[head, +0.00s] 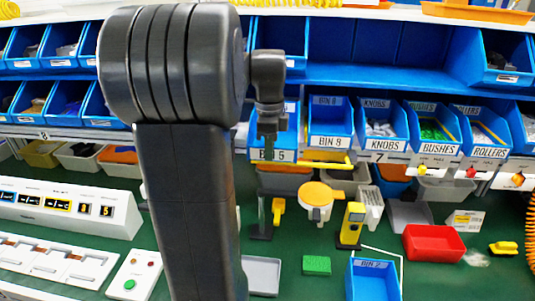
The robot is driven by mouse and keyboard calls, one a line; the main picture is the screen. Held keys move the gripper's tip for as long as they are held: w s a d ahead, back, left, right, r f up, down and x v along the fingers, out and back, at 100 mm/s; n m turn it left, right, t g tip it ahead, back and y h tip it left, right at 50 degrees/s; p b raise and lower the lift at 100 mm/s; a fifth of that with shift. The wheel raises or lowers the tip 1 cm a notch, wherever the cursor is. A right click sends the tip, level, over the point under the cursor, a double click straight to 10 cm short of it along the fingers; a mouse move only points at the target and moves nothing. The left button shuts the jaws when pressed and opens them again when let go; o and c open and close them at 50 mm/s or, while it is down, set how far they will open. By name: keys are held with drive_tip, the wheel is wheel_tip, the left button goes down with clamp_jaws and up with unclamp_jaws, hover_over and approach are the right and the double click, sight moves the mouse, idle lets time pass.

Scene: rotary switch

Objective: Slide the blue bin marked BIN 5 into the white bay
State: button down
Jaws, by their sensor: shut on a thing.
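The blue bin marked BIN 5 (285,156) is in the lower shelf row, just left of the bin marked BIN 8. My gripper (268,140) is in front of it, pointing down at its front and hiding part of its label. The gripper is shut on the bin's front; the fingertips are small and dark, so the exact contact is hard to see. A thin white outline (401,270) on the green bench runs around the back and right of a blue bin marked BIN 2 (374,283). I cannot tell whether this outline is the white bay.
The bin marked BIN 8 (330,123) stands close at the right, then KNOBS (385,130) and BUSHES bins. Below are a yellow-topped round device (318,199), a yellow meter (352,226) and a red tray (434,243). My arm hides much of the left-centre.

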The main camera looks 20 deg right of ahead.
drive_tip(key=w+d+p, duration=0.1)
drive_tip(key=w, duration=0.2)
drive_tip(key=w+d+p, duration=0.1)
drive_tip(key=w+d, duration=0.1)
drive_tip(key=w, duration=0.1)
drive_tip(key=w+d+p, duration=0.1)
drive_tip(key=w, duration=0.2)
drive_tip(key=shift+d+f+p, duration=0.2)
drive_tip(key=shift+f+p, duration=0.1)
drive_tip(key=shift+p, duration=0.05)
drive_tip(key=shift+w+d+f+p, duration=0.3)
drive_tip(key=shift+w+f+p, duration=0.05)
drive_tip(key=shift+w, duration=0.3)
drive_tip(key=c, duration=1.5)
unclamp_jaws()
drive_tip(key=shift+o, duration=0.2)
